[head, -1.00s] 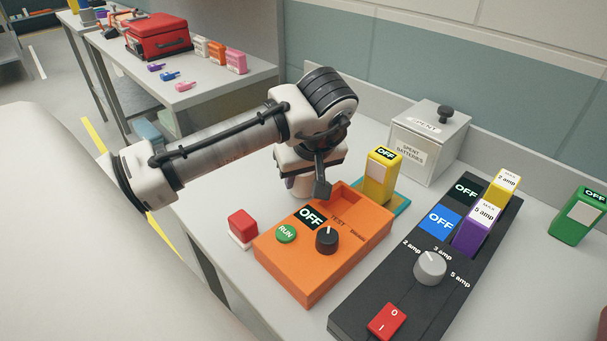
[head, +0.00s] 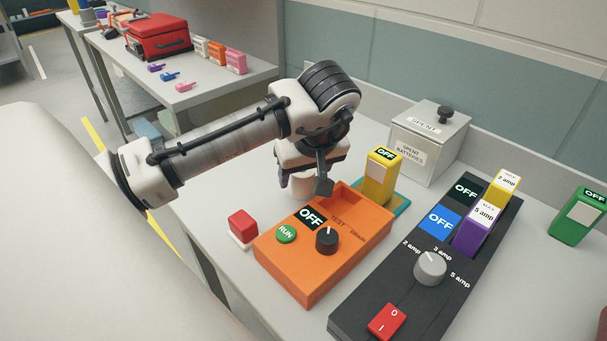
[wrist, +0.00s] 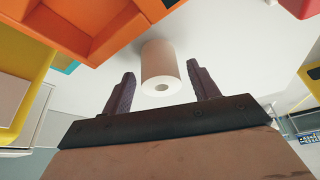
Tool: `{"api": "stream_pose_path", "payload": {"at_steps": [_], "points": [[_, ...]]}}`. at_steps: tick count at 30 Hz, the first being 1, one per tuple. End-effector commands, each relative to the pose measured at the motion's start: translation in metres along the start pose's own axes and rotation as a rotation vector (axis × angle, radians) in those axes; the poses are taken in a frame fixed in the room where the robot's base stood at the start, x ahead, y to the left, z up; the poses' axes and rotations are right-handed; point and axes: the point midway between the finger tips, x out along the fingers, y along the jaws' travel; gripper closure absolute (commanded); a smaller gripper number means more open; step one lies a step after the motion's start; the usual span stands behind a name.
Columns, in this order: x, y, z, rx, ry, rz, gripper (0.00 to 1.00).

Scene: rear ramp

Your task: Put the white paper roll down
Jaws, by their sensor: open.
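The white paper roll (wrist: 161,68) stands on the pale bench top beside the orange test box, with its open round end toward the wrist camera. In the head view the roll (head: 303,186) shows just below my gripper, partly hidden by it. My gripper (wrist: 160,70) is open, with one dark finger on each side of the roll. Clear gaps show between the roll and both fingers, and nothing is held.
The orange test box (head: 330,260) and a yellow battery (head: 380,178) stand close to the gripper. A red block (head: 242,224) is near the bench edge. A black panel (head: 385,295) and a spent-battery box (head: 425,150) are to the right.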

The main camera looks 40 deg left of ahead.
Motion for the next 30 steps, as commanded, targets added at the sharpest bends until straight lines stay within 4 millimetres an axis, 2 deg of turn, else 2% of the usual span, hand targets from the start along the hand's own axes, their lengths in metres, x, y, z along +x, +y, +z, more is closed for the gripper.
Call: {"api": "stream_pose_path", "payload": {"at_steps": [9, 15, 21, 30], "points": [[-0.068, 0.001, 0.000, 0.001, 0.001, 0.003, 0.40], [-0.099, 0.001, 0.000, 0.001, 0.002, 0.002, 0.40], [-0.109, 0.000, 0.000, 0.001, 0.000, 0.001, 0.40], [-0.109, 0.000, 0.000, 0.000, 0.000, 0.001, 0.40]]}}
